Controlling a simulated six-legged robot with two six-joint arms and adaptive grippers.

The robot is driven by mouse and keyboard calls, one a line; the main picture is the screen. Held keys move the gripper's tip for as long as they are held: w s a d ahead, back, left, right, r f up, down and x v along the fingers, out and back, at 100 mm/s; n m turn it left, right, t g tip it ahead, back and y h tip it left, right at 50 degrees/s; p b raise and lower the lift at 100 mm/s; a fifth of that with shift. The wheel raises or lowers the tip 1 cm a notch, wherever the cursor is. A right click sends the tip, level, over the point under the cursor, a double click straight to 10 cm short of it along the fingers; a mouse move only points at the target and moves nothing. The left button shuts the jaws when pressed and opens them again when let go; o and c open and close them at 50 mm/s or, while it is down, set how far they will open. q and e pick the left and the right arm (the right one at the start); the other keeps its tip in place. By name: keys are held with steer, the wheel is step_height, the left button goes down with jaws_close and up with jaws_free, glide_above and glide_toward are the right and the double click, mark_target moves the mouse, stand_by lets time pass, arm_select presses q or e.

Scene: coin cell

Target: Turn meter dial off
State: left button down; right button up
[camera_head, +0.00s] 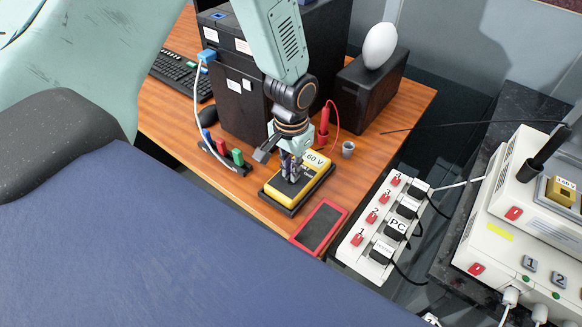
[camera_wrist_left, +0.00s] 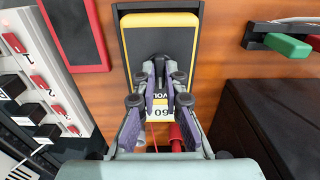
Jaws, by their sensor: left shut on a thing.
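The yellow and black meter (camera_head: 319,179) lies on the wooden desk in the middle of the head view, with a "60 V" label at its far end. It also shows in the left wrist view (camera_wrist_left: 160,38), with the label partly behind my fingers. My left gripper (camera_head: 291,178) comes down over the meter from above. In the left wrist view the fingertips (camera_wrist_left: 160,70) are close together at the dark dial, shut on it. The fingers hide most of the dial, so its pointer setting cannot be read. My right gripper is not in view.
A red-framed black pad (camera_head: 320,226) lies beside the meter. A power strip (camera_head: 381,229) with red switches stands to the right. Red and green clips (camera_head: 221,150) are on the left. A red probe (camera_head: 325,116), a small grey cup (camera_head: 348,149) and black boxes stand behind.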

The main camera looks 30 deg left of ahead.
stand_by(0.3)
arm_select(q)
steer(key=n+p, duration=0.3)
steer(key=p, duration=0.1)
steer(key=shift+r+n, duration=0.15)
steer(key=shift+n, duration=0.25)
steer(key=n+p, duration=0.2)
steer(key=n, duration=0.1)
steer(key=shift+p, duration=0.4)
steer(key=shift+n+p, duration=0.95)
steer(key=shift+n, duration=0.25)
steer(key=shift+w, duration=0.1)
steer(key=c, duration=1.4)
jaws_free()
steer(key=shift+f, duration=0.2)
steer(key=shift+r, duration=0.15)
